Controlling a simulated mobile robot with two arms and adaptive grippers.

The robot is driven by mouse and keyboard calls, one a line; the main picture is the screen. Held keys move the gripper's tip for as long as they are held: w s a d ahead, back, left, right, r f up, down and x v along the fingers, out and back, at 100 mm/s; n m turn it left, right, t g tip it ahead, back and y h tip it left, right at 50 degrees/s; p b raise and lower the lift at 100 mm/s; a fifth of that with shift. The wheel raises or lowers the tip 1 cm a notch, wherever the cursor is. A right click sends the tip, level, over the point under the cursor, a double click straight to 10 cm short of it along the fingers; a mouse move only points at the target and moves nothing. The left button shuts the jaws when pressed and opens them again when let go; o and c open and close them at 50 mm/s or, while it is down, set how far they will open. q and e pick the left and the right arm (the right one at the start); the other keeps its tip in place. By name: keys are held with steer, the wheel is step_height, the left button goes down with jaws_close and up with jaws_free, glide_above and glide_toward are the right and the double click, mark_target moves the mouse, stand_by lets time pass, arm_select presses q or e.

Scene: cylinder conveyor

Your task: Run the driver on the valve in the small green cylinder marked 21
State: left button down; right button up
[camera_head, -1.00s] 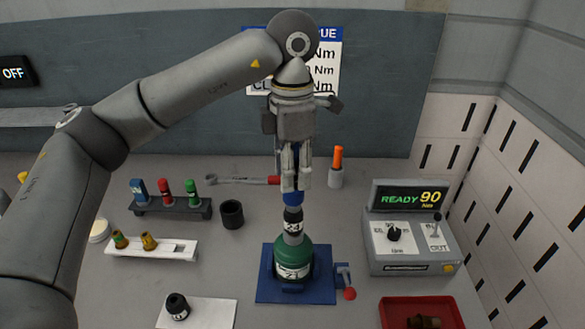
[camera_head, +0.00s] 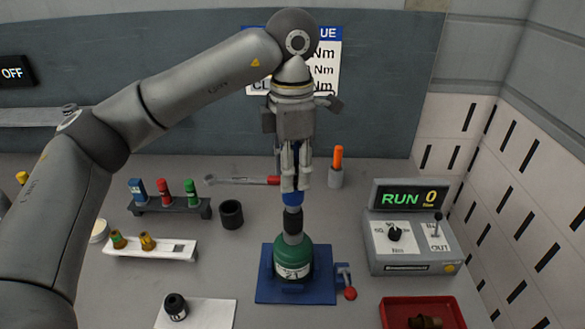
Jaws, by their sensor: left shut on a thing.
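The small green cylinder (camera_head: 292,258) stands upright on a blue base plate (camera_head: 268,290), with "21" on its white label. A valve (camera_head: 292,238) shows as a grey part at its top. A black socket (camera_head: 293,221) sits over the valve, below the blue part of the driver (camera_head: 292,199). My left gripper (camera_head: 294,182) points down and is shut on the driver, straight above the cylinder. The fingers hide much of the driver's body. The control box (camera_head: 410,255) at the right reads "RUN 0". My right gripper is not in view.
A red-handled clamp (camera_head: 348,286) is right of the cylinder. A red tray (camera_head: 392,314) is at the front right. A black socket (camera_head: 176,307) sits on a white mat (camera_head: 216,312). A bottle rack (camera_head: 180,208), black cup (camera_head: 231,214) and wrench (camera_head: 240,181) lie behind.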

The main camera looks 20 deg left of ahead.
arm_select(q)
steer(key=shift+f+b, duration=0.2)
steer(key=shift+b, duration=0.2)
stand_by(0.4)
steer(key=shift+f+b, duration=0.25)
steer(key=shift+b, duration=0.35)
stand_by(1.3)
steer(key=shift+r, duration=0.15)
step_height(320, 180, up, 6)
steer(key=p, duration=0.4)
steer(key=shift+p, duration=0.35)
steer(key=shift+w, duration=0.1)
stand_by(1.2)
